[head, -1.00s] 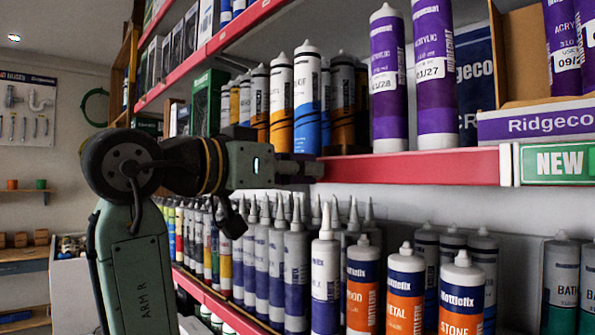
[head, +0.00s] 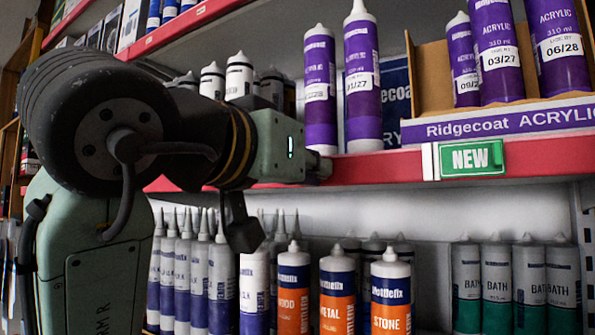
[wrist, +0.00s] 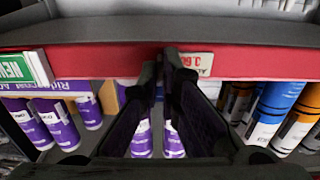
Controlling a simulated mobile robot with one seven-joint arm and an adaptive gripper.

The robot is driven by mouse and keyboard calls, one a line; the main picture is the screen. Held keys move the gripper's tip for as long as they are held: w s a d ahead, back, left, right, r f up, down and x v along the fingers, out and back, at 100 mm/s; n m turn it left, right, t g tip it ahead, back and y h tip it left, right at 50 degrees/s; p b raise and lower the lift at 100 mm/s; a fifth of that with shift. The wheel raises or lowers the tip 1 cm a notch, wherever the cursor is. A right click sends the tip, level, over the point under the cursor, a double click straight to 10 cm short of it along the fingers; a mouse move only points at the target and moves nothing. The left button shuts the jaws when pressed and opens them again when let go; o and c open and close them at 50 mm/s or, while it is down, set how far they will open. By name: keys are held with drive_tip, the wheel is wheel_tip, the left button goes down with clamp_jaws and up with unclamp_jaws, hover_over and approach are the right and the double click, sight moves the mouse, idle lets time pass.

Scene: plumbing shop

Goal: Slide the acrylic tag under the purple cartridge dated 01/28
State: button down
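The purple cartridge dated 01/28 (head: 319,112) stands upright on the upper shelf, left of a second purple cartridge marked 01/27 (head: 362,110). Its date is clearer in the earlier head frame. The acrylic tag (wrist: 196,64), a pale label with red print, shows upside down on the red shelf rail in the wrist view. My gripper (wrist: 161,68) is at the rail beside the tag's left end there, its fingertips close together with a thin gap. Whether they touch the tag is hidden. In the head view my arm's end covers the rail near the 01/28 cartridge's foot.
A green NEW sign (head: 472,158) is on the rail to the right. A Ridgecoat box (head: 500,122) holds more purple cartridges. Orange-labelled Mottlefix cartridges (head: 390,300) and grey nozzled cartridges stand on the shelf below. The rail right of my gripper is clear up to the sign.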

drive_tip(key=c, duration=1.8)
unclamp_jaws()
drive_tip(key=shift+s+a, duration=0.1)
drive_tip(key=v, duration=1.1)
drive_tip(key=shift+s+a, duration=0.2)
drive_tip(key=shift+s, duration=0.1)
